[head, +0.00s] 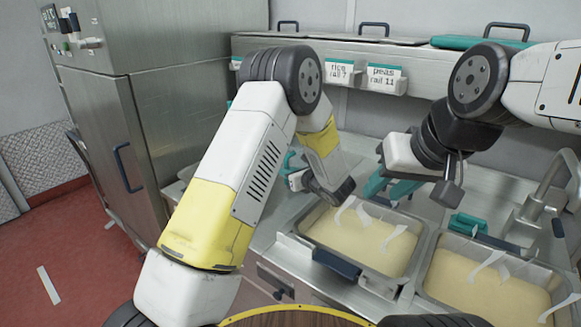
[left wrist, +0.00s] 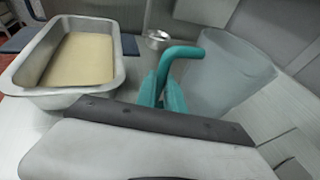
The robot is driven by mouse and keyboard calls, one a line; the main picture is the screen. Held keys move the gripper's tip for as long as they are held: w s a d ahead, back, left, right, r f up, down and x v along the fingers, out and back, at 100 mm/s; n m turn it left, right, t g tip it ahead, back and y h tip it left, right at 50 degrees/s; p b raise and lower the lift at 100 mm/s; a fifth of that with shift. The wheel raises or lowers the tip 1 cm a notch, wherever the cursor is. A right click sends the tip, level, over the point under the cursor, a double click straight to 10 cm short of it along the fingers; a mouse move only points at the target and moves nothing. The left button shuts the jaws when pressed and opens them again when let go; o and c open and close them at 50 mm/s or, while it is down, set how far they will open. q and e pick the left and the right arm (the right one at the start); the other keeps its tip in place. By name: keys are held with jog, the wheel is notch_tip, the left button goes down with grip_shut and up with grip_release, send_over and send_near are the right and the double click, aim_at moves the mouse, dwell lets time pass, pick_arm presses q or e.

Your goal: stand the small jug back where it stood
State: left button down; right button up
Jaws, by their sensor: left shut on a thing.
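The small jug (left wrist: 228,75) is translucent and pale, with a teal handle (left wrist: 185,52). It stands about upright in the left wrist view, at the right. My left gripper (left wrist: 163,92) is shut on its handle, with the teal fingers around it. In the head view my left gripper (head: 291,164) is partly hidden by my own forearm, left of the near tray, and I cannot make out the jug there. Whether the jug's base touches the counter is hidden. My right gripper (head: 386,187) hangs above the back of that tray, its teal fingers apart and empty.
Two metal trays of pale grain sit in the counter, one in the middle (head: 357,240) and one at the right (head: 490,285). White scoops lie on the grain. A small metal cup (left wrist: 158,39) stands behind the handle. Labels (head: 383,77) hang on the back rail. A faucet (head: 550,190) rises at right.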

pick_arm(q)
jog(key=shift+f, duration=0.6)
jog(key=c, duration=1.4)
grip_release()
jog(key=shift+o, duration=0.2)
jog(key=v, duration=0.7)
jog(key=s+a+r+n+g+h, duration=0.1)
jog(key=s+a+r+n+g, duration=0.35)
jog(key=s+a+n, duration=0.3)
jog(key=s+a+r+n+g, duration=0.4)
jog(key=s+a+r+n, duration=0.2)
jog(key=s+a, duration=0.25)
jog(key=s+d+r+n+t+h, duration=0.1)
jog(key=s+r+n+h, duration=0.3)
jog(key=s+n, duration=0.3)
jog(key=s+d+r+n+t+h, duration=0.1)
jog(key=s+r+n+h, duration=0.3)
jog(key=s+n, duration=0.3)
jog(key=shift+s+d+n+t+h, duration=0.35)
jog(key=shift+s+h, duration=0.45)
jog(key=shift+s, duration=0.15)
